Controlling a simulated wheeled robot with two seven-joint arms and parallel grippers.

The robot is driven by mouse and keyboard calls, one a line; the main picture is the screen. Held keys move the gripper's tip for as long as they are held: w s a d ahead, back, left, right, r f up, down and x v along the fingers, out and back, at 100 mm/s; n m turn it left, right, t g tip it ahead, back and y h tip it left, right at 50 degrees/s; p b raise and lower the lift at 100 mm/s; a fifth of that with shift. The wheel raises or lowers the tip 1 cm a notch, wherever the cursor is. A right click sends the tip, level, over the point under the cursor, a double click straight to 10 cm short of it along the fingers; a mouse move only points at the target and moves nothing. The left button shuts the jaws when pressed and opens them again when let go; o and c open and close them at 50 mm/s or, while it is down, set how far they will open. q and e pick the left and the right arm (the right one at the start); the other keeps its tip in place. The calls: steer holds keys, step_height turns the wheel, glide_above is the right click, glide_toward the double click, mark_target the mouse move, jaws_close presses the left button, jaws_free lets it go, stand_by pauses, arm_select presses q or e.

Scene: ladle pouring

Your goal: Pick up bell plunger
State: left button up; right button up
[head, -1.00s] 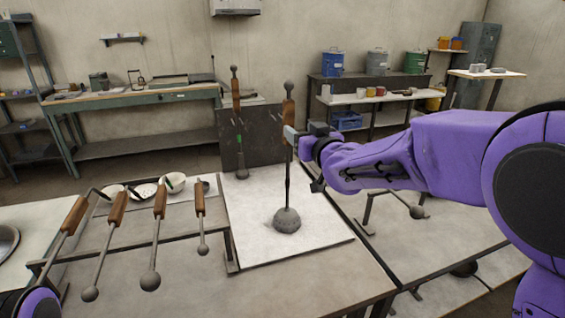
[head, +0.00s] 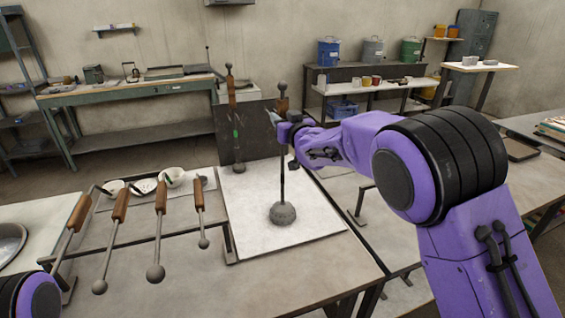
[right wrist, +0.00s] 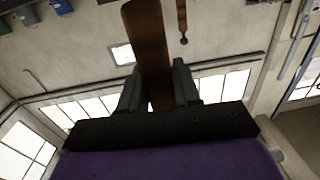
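The bell plunger (head: 283,213) stands upright on the white board (head: 255,232), with its round grey bell at the bottom, a thin dark shaft and a wooden handle with a ball on top. My right gripper (head: 279,119) is at the handle, reaching in from the right, and covers its lower part. In the right wrist view the wooden handle (right wrist: 151,45) stands between the two fingers, which sit close against both sides. Only a purple and black part of my left arm shows at the lower left; its gripper is out of view.
Several wooden-handled ball tools hang on a rack (head: 150,243) to the left. Another tall tool (head: 236,125) stands behind the plunger before a dark panel (head: 259,120). White bowls (head: 172,177) lie behind the rack.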

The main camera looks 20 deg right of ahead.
steer(key=shift+r, duration=0.1)
jaws_close()
steer(key=shift+r, duration=0.1)
step_height(320, 180, up, 2)
steer(key=shift+w, duration=0.1)
steer(key=s+a+r+p, duration=0.2)
steer(key=s+r+p, duration=0.2)
steer(key=s+r, duration=0.1)
steer(key=s+a+r+p, duration=0.3)
steer(key=s+r+p, duration=0.1)
steer(key=s, duration=0.4)
steer(key=shift+a+r, duration=0.3)
steer(key=shift+r, duration=0.6)
